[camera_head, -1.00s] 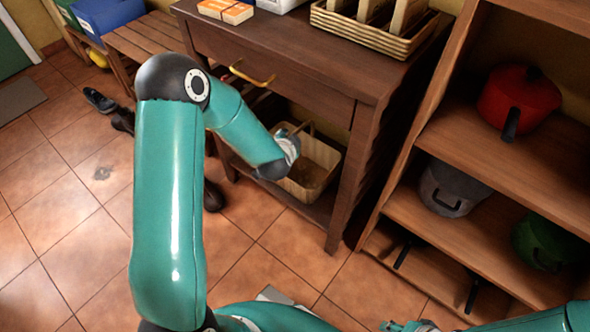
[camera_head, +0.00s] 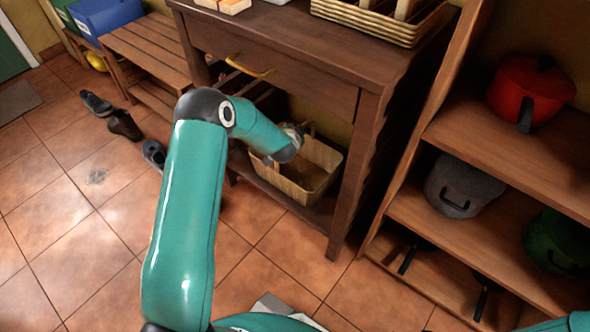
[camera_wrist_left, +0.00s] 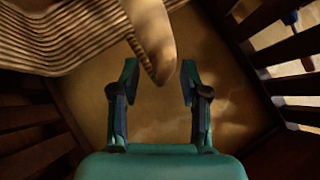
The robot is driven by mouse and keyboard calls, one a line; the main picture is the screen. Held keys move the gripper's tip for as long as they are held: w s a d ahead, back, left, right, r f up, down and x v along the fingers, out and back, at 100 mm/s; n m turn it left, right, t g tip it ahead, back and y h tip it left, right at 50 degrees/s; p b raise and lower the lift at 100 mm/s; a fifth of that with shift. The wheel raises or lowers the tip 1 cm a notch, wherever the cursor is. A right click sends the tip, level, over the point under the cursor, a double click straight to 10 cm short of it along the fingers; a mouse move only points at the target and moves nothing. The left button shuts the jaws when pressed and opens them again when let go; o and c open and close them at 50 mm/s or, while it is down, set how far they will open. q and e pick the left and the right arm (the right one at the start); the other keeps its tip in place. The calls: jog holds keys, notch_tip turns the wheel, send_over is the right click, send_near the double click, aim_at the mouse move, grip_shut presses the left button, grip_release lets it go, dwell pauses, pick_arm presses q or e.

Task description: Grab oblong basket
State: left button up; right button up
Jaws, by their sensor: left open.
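An oblong woven basket (camera_head: 283,183) with light tan sides stands on the low shelf of a dark wooden table, and my left forearm hides part of it. In the left wrist view its ribbed wall (camera_wrist_left: 60,38) fills the upper left. A smooth, pale brown handle (camera_wrist_left: 150,35) reaches down from it, its rounded end between the tips of my left gripper (camera_wrist_left: 160,82). The two fingers are apart and not closed on the handle. In the head view my left gripper is mostly hidden behind my wrist. My right gripper is not in view.
The dark table (camera_head: 295,55) has a drawer with a yellow handle (camera_head: 248,69) above the basket. Its legs frame the shelf opening. A shelf unit with a red pot (camera_head: 520,92) stands at right. Shoes (camera_head: 124,124) lie on the tiled floor at left.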

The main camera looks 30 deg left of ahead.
pick_arm(q)
jog(key=shift+w+a+f, duration=0.25)
jog(key=shift+w+f, duration=0.1)
jog(key=shift+w, duration=0.15)
grip_shut()
jog(key=shift+r, duration=0.1)
